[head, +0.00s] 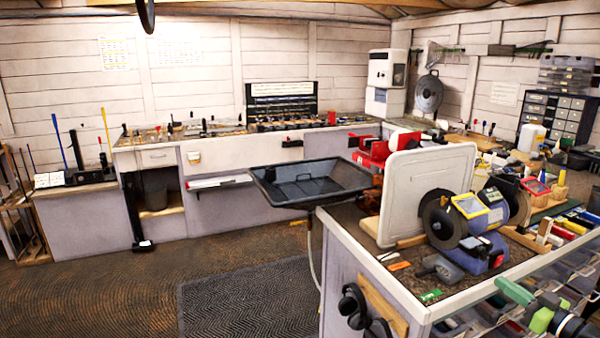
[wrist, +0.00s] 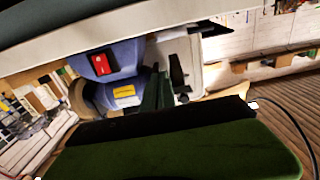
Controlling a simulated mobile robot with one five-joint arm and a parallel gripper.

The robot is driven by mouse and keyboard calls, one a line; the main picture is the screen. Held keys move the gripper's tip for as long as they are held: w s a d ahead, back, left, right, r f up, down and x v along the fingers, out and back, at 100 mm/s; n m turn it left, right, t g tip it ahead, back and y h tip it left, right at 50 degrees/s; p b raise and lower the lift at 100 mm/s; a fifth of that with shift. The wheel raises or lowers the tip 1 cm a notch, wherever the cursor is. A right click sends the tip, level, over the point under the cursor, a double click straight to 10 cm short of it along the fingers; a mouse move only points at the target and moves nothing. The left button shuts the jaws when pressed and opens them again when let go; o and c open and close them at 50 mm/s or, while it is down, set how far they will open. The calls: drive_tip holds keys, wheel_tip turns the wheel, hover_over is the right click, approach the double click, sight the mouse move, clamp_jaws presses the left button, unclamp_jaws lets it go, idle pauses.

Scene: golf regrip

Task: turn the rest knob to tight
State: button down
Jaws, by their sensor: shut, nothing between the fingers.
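The blue bench grinder (head: 480,225) stands on the right-hand bench, with dark wheels and a yellow-labelled shield. In the wrist view its blue body (wrist: 125,58) shows close by, with a red switch (wrist: 101,64) and a yellow label (wrist: 124,91). I cannot make out the rest knob for certain in either view. My gripper's dark green fingers (wrist: 157,92) are shut and empty, seen in front of the grinder. I cannot tell whether they touch it. Green and dark parts that look like my arm (head: 540,318) show at the lower right of the head view.
A white upright panel (head: 428,190) stands left of the grinder on the bench (head: 352,232). A black tray (head: 312,181) is beyond the bench's left end. Small tools and coloured items crowd the bench's right side. The floor (head: 130,285) at left is clear.

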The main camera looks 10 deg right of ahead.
drive_tip(key=w+d, duration=0.1)
drive_tip(key=w, duration=0.5)
drive_tip(key=shift+w+r+p, duration=0.25)
drive_tip(key=shift+r+p, duration=0.05)
idle(0.3)
drive_tip(key=shift+r, duration=0.1)
drive_tip(key=shift+s+a, duration=0.1)
drive_tip(key=shift+a, duration=0.2)
idle(0.5)
drive_tip(key=shift+s+a, duration=0.1)
drive_tip(key=shift+a, duration=0.4)
drive_tip(key=shift+a, duration=0.3)
